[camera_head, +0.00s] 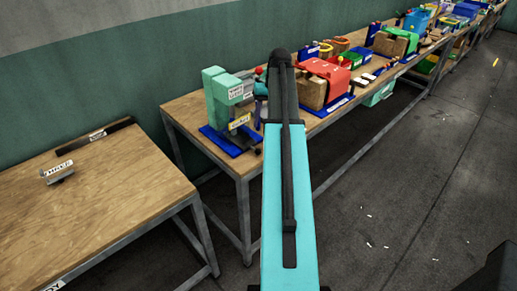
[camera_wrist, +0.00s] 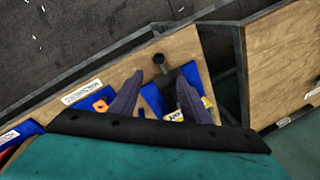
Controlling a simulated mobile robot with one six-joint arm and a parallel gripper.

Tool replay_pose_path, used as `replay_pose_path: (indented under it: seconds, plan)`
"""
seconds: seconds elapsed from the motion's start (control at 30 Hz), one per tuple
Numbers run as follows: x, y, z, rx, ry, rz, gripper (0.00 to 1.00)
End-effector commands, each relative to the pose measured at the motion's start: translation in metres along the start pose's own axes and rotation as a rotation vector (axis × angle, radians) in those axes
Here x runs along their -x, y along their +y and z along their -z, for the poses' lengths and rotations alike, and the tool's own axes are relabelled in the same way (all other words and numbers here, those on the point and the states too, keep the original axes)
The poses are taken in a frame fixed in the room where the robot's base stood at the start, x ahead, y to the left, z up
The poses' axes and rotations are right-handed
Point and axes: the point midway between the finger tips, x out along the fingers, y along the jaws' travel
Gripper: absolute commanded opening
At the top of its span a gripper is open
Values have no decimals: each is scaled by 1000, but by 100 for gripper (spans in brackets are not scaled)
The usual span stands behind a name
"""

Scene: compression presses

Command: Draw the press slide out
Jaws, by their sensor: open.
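The press (camera_head: 216,98) is a green C-shaped frame on a blue base (camera_head: 222,141), on the wooden bench near its left end. A dark slide part (camera_head: 246,144) sticks out low at its front, under a yellow label. In the wrist view a dark bar with a round black knob (camera_wrist: 158,58) lies over the blue base (camera_wrist: 153,97). My gripper (camera_wrist: 159,76) is open, its two purple-grey fingers spread on either side of this dark bar. Nothing is seen held, and contact with the slide cannot be told. In the head view my arm mostly hides the gripper.
A lower wooden table (camera_head: 110,190) at left holds a small grey labelled block (camera_head: 57,172) and a black bar (camera_head: 95,137). A red machine (camera_head: 325,85) and other coloured stations continue along the bench to the right.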

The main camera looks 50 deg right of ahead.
Motion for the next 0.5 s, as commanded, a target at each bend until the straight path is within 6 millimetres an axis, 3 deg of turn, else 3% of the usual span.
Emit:
replay_pose_path:
  seconds: [0.23,0.5]
  plan:
    - [-9,5,0,-6,0,0,43]
    - [-34,5,-1,-7,-1,0,43]
